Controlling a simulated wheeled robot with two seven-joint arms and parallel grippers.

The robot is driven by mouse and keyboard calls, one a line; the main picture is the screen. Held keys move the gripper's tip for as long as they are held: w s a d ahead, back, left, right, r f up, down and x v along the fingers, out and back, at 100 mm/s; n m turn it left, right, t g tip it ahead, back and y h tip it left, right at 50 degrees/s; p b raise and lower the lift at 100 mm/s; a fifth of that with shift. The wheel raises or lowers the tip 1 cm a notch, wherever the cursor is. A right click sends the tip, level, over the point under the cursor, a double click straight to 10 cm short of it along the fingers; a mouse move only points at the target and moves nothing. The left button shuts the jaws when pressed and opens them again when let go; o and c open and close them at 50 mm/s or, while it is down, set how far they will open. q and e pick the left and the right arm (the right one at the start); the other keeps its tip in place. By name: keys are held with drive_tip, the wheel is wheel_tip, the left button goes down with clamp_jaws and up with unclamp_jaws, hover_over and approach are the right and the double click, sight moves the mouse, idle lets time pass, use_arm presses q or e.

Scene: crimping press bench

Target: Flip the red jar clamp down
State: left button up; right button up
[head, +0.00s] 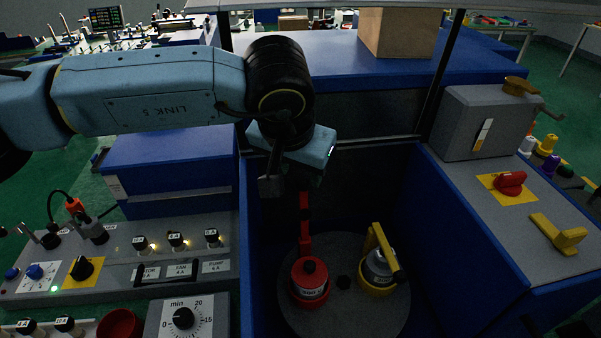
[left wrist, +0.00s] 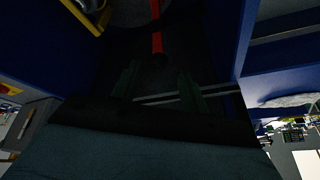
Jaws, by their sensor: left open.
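The red jar clamp (head: 304,225) stands upright behind the red jar (head: 310,281) on a round grey plate (head: 345,318). Its red arm also shows at the top of the left wrist view (left wrist: 157,35). My left gripper (head: 294,182) is open, just above the upper end of the red clamp arm. In the dark left wrist view the arm's end points toward the space between my fingers (left wrist: 157,88); I cannot tell whether they touch it. My right gripper is in neither view.
A yellow clamp (head: 381,243) leans over a grey jar (head: 378,268) on the same plate. Blue walls (head: 410,215) enclose the plate at left and right. A control panel (head: 110,265) stands left, a red knob (head: 510,183) right.

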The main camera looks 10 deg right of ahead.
sight(302, 181)
use_arm(q)
drive_tip(key=x, duration=0.2)
drive_tip(key=shift+w+d+f, duration=0.1)
drive_tip(key=shift+f, duration=0.2)
drive_tip(key=shift+w+f, duration=0.15)
drive_tip(key=shift+f, duration=0.15)
drive_tip(key=shift+w+f, duration=0.1)
drive_tip(key=shift+f, duration=0.05)
drive_tip(key=c, duration=0.5)
clamp_jaws()
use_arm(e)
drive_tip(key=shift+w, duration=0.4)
